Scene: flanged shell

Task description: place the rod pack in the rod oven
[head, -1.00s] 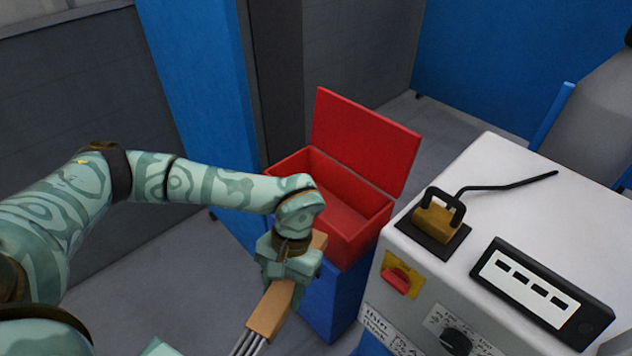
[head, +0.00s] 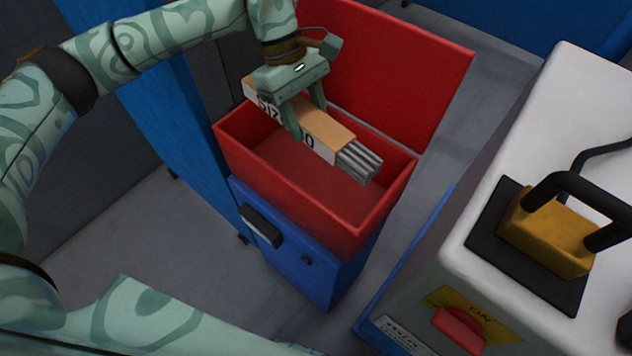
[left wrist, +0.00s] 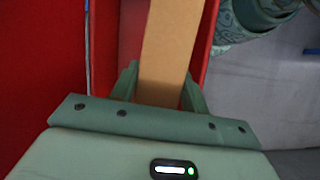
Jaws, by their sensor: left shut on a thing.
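The rod pack (head: 326,131) is a tan and white printed carton with grey rod ends sticking out at its right end. My left gripper (head: 307,118) is shut on it and holds it over the open mouth of the red rod oven (head: 291,205). The pack lies roughly along the oven's length, tilted down toward the rod ends. In the left wrist view the pack (left wrist: 172,50) runs between the two fingers, with red oven wall on both sides. The oven's red lid (head: 395,75) stands open behind. My right gripper is not in view.
The oven sits on a blue base (head: 300,270) with a black handle. To the right stands a white machine (head: 585,110) with a yellow block under a black handle and a red switch. Bare grey floor shows at the lower left.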

